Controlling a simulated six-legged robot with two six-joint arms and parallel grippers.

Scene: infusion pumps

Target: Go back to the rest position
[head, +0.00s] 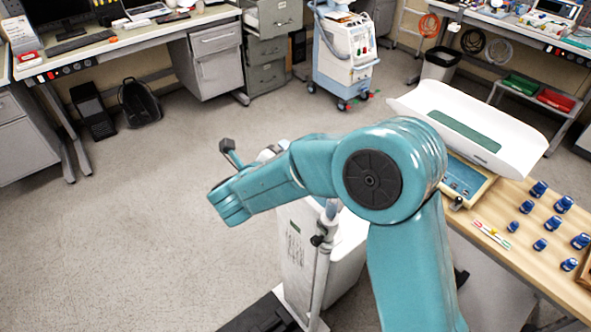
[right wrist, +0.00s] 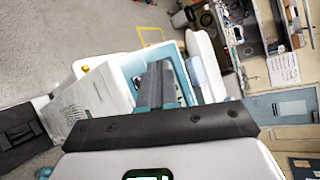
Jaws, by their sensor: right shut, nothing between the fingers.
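My right arm, teal, reaches up from the lower right of the head view and bends left across the middle. I cannot clearly make out its fingers there. In the right wrist view my right gripper (right wrist: 159,66) shows two dark fingers side by side, shut with nothing between them. They show in front of a teal-edged box (right wrist: 122,68). My left gripper is in neither view.
A white unit (head: 296,262) with a pole stands behind and below my arm. On the right, a wooden bench (head: 520,262) carries a white baby scale (head: 420,97) and several blue items (head: 553,223). A wheeled machine (head: 345,55) stands behind.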

